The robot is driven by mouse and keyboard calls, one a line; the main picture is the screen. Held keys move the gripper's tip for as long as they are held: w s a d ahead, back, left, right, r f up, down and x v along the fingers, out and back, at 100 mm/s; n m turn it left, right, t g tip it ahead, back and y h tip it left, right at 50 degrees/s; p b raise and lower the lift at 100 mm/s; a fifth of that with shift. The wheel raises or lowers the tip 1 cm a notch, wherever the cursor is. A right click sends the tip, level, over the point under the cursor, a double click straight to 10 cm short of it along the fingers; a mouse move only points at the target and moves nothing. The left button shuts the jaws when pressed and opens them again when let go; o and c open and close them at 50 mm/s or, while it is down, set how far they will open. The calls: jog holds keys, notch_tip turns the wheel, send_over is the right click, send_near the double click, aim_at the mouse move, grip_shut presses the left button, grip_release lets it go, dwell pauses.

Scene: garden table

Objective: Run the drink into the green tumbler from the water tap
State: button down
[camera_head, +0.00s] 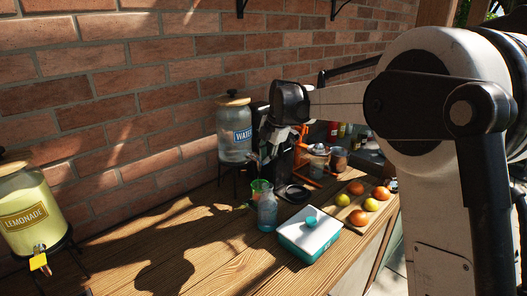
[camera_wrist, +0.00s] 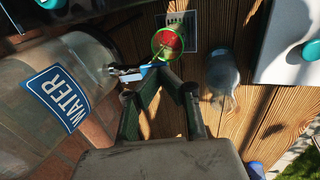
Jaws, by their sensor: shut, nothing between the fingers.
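The water dispenser (camera_head: 235,140), clear with a WATER label, stands against the brick wall; it fills the left of the wrist view (camera_wrist: 55,95). Its tap (camera_wrist: 128,73) has a light-blue part at its end. The green tumbler (camera_wrist: 158,48) stands upright near the tap's outlet, over a grate, with something red showing inside; in the head view it is small (camera_head: 261,187). My gripper (camera_wrist: 160,74) is shut and empty, its fingertips at the tap's blue end, close to the tumbler. I cannot tell whether they touch the tap. No running stream is clear.
A bluish bottle (camera_head: 267,212) stands right beside the tumbler. A white and teal box (camera_head: 309,233) and a board of fruit (camera_head: 342,212) lie to the right. The lemonade dispenser (camera_head: 30,210) is at far left. Bare table (camera_head: 190,245) lies between the dispensers.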

jog(key=shift+r+p, duration=0.4)
jog(key=shift+r, duration=0.65)
notch_tip(320, 180, up, 14)
jog(key=p, duration=0.1)
jog(key=shift+s+d+f, duration=0.25)
